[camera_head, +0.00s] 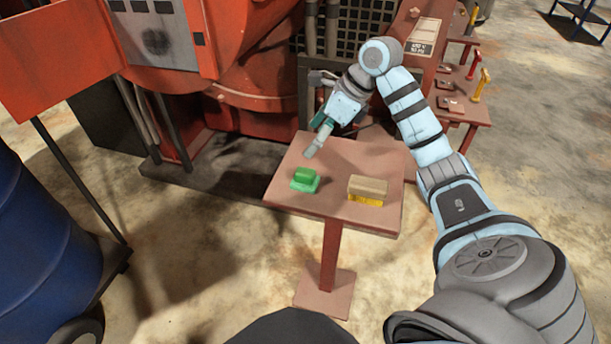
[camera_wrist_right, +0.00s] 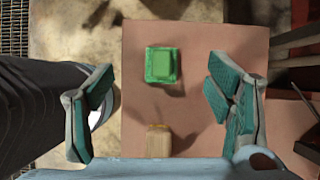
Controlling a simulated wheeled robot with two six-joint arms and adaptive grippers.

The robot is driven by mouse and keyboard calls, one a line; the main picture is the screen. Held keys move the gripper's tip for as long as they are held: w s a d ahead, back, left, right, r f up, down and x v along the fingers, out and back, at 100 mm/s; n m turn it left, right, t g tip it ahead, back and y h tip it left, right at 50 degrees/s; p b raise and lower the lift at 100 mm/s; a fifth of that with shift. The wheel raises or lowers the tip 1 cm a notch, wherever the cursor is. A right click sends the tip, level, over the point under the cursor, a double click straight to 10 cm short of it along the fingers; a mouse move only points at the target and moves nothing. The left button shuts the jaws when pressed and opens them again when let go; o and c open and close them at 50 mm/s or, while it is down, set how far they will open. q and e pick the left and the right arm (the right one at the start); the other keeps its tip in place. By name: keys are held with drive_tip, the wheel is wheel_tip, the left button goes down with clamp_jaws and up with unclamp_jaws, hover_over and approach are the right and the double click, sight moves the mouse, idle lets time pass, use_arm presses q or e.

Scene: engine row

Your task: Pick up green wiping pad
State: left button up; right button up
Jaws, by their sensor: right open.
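The green wiping pad (camera_head: 305,179) lies on the left part of a small brown table (camera_head: 336,208). In the right wrist view the green wiping pad (camera_wrist_right: 161,65) shows ahead of the jaws, near the middle of the picture. My right gripper (camera_head: 314,137) is above the far part of the table, apart from the pad. In the right wrist view my right gripper (camera_wrist_right: 164,113) is open, with its fingers wide apart and nothing between them. My left gripper is not in view.
A brush with a tan block and yellow underside (camera_head: 367,190) lies to the right of the pad on the table. Large red machinery (camera_head: 262,75) stands behind the table. A blue drum (camera_head: 45,250) is at the left. A bench with yellow and red handles (camera_head: 462,100) is at the right.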

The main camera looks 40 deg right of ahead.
sight(307, 171)
drive_tip(key=shift+g+h, duration=0.5)
drive_tip(key=x, duration=0.4)
drive_tip(key=s+b+x, duration=0.1)
drive_tip(key=x, duration=0.3)
drive_tip(key=d+b+x, duration=0.1)
drive_tip(key=x, duration=0.4)
drive_tip(key=shift+s+d+f, duration=0.1)
drive_tip(key=shift+s+f, duration=0.2)
drive_tip(key=shift+f, duration=0.25)
drive_tip(key=c, duration=1.2)
